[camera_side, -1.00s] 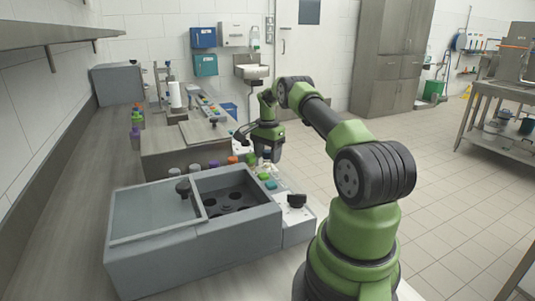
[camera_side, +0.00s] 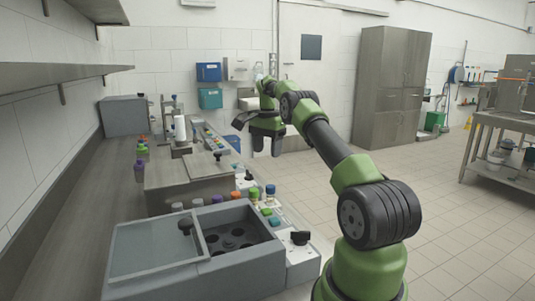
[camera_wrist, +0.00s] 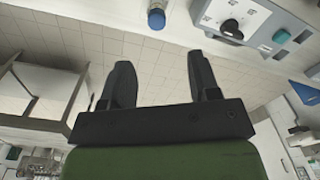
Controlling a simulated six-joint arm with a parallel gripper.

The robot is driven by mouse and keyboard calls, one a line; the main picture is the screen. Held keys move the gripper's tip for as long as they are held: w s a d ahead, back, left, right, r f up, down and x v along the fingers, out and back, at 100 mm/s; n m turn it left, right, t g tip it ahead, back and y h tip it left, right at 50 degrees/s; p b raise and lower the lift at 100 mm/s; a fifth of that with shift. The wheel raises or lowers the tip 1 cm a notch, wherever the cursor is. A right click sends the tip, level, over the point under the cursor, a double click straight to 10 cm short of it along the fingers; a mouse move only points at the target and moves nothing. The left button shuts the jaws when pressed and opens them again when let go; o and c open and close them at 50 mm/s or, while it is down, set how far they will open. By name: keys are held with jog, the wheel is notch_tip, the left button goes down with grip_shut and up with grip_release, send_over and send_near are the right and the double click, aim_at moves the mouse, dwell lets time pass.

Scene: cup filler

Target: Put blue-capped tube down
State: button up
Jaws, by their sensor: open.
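The blue-capped tube (camera_side: 270,190) stands upright at the right end of the row of capped tubes, behind the grey box with the round wells. In the wrist view its blue cap (camera_wrist: 156,18) shows at the top edge, beyond the fingertips. My gripper (camera_side: 266,151) is open and empty, raised above and apart from the tube. In the wrist view both fingers of my gripper (camera_wrist: 158,65) are spread with only floor between them.
The grey box (camera_side: 190,272) with round wells and a sliding lid stands in front. Beside it is a panel with a black knob (camera_side: 300,238) and coloured buttons. Orange, purple (camera_side: 217,199) and other caps stand in the row. Open floor lies right.

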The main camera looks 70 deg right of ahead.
jog(key=w+a+r+n+t, duration=0.1)
jog(key=a+r+n+t, duration=0.1)
jog(key=a+r+n, duration=0.55)
jog(key=w+a+r+n+t, duration=0.1)
jog(key=a+r+n, duration=0.1)
jog(key=a+r, duration=0.95)
jog(key=s+a+f+n+t+y, duration=0.1)
jog(key=s+a+f+n+t, duration=0.1)
jog(key=s+a, duration=0.5)
jog(key=s+a+f+n+t+y, duration=0.1)
jog(key=s+a+f+n+t, duration=0.1)
jog(key=s+a+f+n, duration=0.3)
jog(key=s+a+n, duration=0.1)
jog(key=s+a, duration=0.2)
jog(key=a, duration=0.4)
jog(key=shift+s+f, duration=0.25)
jog(key=shift+f, duration=0.05)
jog(key=shift+d, duration=0.1)
